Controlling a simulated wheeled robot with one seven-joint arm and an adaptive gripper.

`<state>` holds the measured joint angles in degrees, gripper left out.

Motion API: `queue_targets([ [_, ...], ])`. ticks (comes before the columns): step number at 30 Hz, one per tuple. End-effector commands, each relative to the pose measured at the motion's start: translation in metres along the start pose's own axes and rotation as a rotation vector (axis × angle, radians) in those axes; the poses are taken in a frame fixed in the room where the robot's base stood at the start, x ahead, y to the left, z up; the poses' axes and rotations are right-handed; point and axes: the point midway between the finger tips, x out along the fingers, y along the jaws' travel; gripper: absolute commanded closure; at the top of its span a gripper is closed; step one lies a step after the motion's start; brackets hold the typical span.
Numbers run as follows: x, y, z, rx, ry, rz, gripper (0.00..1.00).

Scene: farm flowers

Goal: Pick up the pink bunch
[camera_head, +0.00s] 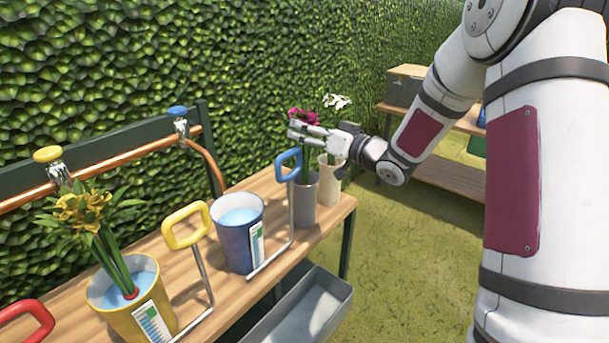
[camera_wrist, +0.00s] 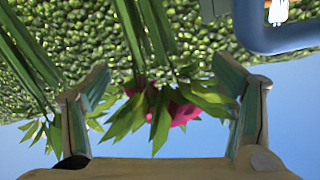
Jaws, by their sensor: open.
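The pink bunch (camera_head: 304,117) stands upright in a grey vase (camera_head: 305,199) near the right end of the wooden bench. In the wrist view its pink bloom (camera_wrist: 178,112) and green leaves sit between my two open fingers. My gripper (camera_head: 303,132) is open at the height of the flower heads, level with the bunch, and partly hides it in the head view. In the wrist view my gripper (camera_wrist: 165,112) has its fingers apart on either side of the leaves. I cannot tell whether the fingers touch the stems.
A blue handle (camera_head: 288,165) stands close to my gripper. White flowers (camera_head: 337,101) in a cream vase (camera_head: 329,182) are just beyond. A blue bucket (camera_head: 238,247), a yellow handle (camera_head: 186,226) and a yellow bucket (camera_head: 128,318) with yellow flowers (camera_head: 82,210) stand leftward. A hedge is behind.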

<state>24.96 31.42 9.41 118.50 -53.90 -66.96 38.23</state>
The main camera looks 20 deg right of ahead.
Motion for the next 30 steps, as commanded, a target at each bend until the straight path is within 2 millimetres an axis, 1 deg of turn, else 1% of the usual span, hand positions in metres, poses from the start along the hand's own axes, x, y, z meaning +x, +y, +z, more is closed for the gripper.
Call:
queue_targets([
  [1, 0.0074, -0.0011, 0.0016, 0.0, -0.001, -0.003, 0.22],
  [4, 0.0148, -0.0005, 0.001, 0.0, 0.0, -0.001, 0.22],
  [12, 0.0168, -0.0008, 0.0004, 0.001, -0.001, 0.0, 0.22],
  [14, 0.0167, -0.0008, 0.0004, 0.001, -0.001, 0.0, 0.36],
  [15, 0.0167, -0.0008, 0.0004, 0.001, -0.001, 0.0, 0.45],
  [17, 0.0166, -0.0008, 0.0004, 0.001, -0.001, 0.0, 0.58],
  [18, 0.0166, -0.0008, 0.0004, 0.001, -0.001, 0.0, 0.67],
  [20, 0.0166, -0.0008, 0.0004, 0.001, -0.001, 0.0, 0.81],
  [21, 0.0166, -0.0008, 0.0004, 0.001, -0.001, 0.0, 0.9],
  [22, 0.0165, -0.0008, 0.0004, 0.001, -0.001, 0.0, 0.97],
  [23, 0.0165, -0.0008, 0.0004, 0.001, -0.001, 0.0, 1.0],
  [30, 0.0167, -0.0014, -0.0015, 0.0, 0.001, -0.001, 1.0],
])
